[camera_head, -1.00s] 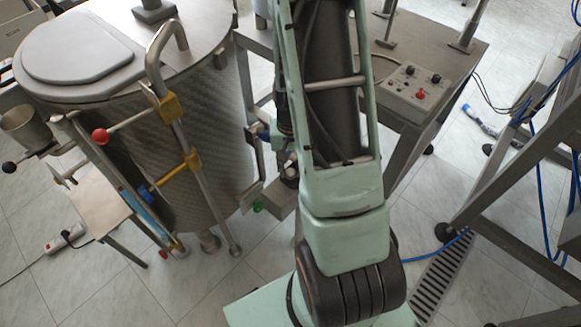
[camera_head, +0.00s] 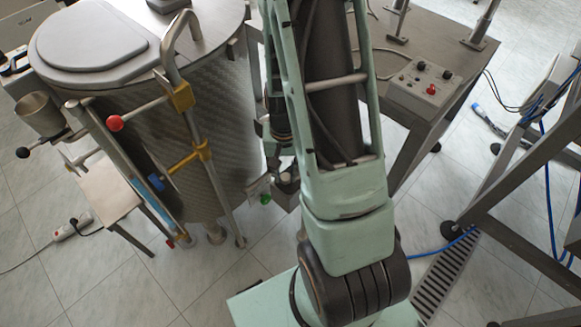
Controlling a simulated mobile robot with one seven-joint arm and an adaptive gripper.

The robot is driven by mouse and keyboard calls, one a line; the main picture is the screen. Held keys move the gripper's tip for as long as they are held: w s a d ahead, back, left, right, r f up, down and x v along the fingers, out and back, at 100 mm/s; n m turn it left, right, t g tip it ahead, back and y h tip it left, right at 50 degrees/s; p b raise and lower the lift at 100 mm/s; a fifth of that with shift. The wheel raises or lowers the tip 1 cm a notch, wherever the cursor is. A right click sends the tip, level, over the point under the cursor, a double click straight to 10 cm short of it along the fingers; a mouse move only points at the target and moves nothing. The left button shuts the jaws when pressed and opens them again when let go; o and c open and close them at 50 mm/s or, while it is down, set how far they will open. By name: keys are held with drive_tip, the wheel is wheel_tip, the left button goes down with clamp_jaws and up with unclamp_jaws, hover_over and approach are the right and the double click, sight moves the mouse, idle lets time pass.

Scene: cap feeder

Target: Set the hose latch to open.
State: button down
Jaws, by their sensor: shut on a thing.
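My gripper (camera_head: 286,182) is low beside the right side of the steel vat (camera_head: 215,150), partly hidden behind my own arm. It is shut on a part there, which seems to be the hose latch; the jaws and the held part are mostly hidden. A green knob (camera_head: 265,198) shows just left of and below the gripper. Whether the knob belongs to the latch is not clear, and the latch's position cannot be read.
A metal table with a control box (camera_head: 425,85) stands right of my arm. A steel frame (camera_head: 510,150) stands at far right.

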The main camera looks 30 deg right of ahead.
sight(286, 175)
drive_tip(key=c, duration=1.7)
unclamp_jaws()
drive_tip(key=shift+o, duration=0.2)
drive_tip(key=shift+r, duration=0.1)
wheel_tip(286, 175, up, 12)
